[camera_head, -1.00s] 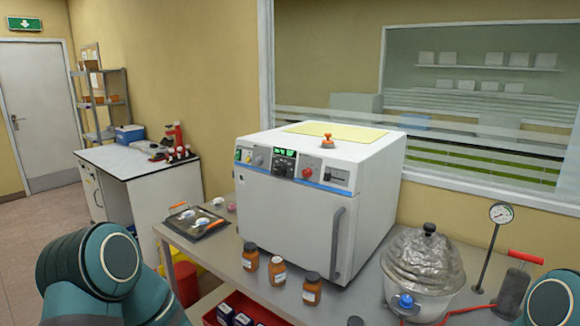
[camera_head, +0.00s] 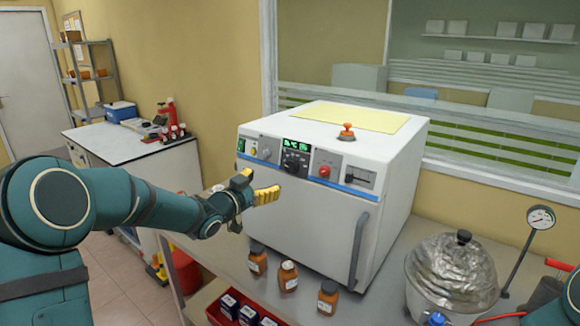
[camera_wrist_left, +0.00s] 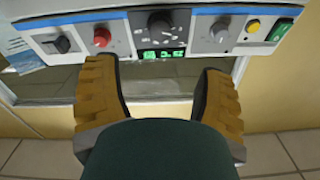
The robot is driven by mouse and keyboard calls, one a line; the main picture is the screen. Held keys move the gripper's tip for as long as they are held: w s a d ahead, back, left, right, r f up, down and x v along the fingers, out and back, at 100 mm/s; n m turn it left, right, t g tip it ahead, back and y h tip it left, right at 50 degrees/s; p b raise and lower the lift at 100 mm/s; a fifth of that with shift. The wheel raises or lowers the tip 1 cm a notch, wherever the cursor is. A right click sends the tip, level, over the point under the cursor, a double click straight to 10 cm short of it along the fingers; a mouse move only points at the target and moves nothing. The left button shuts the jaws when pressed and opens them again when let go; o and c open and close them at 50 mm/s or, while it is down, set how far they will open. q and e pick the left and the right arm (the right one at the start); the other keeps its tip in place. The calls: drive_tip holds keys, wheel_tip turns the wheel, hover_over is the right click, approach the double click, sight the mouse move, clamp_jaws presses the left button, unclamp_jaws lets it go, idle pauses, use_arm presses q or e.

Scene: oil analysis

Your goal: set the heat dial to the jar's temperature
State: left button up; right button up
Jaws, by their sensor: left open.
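The white oven (camera_head: 290,225) stands on the bench with a control panel along its upper front. The black heat dial (camera_head: 295,162) sits under a green-lit display (camera_head: 298,145). In the left wrist view the dial (camera_wrist_left: 160,22) is at top centre, with the display (camera_wrist_left: 163,54) beside it. My left gripper (camera_head: 256,188) is open and empty, in front of and below the panel, apart from the dial; its yellow fingers straddle empty space in the wrist view (camera_wrist_left: 158,78). Three brown jars (camera_head: 257,260) (camera_head: 288,277) (camera_head: 328,298) stand before the oven; their labels are too small to read.
A red knob (camera_head: 324,171) and a grey knob (camera_head: 265,153) flank the dial. An orange-topped object (camera_head: 347,132) stands on the oven. A foil-covered vessel (camera_head: 452,275) and a gauge (camera_head: 541,217) are at right. A red bin of boxes (camera_head: 215,312) is below.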

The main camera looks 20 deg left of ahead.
sight(289, 167)
use_arm(q)
drive_tip(key=p+x, duration=0.1)
drive_tip(key=x, duration=1.1)
drive_tip(key=shift+s, duration=0.1)
clamp_jaws()
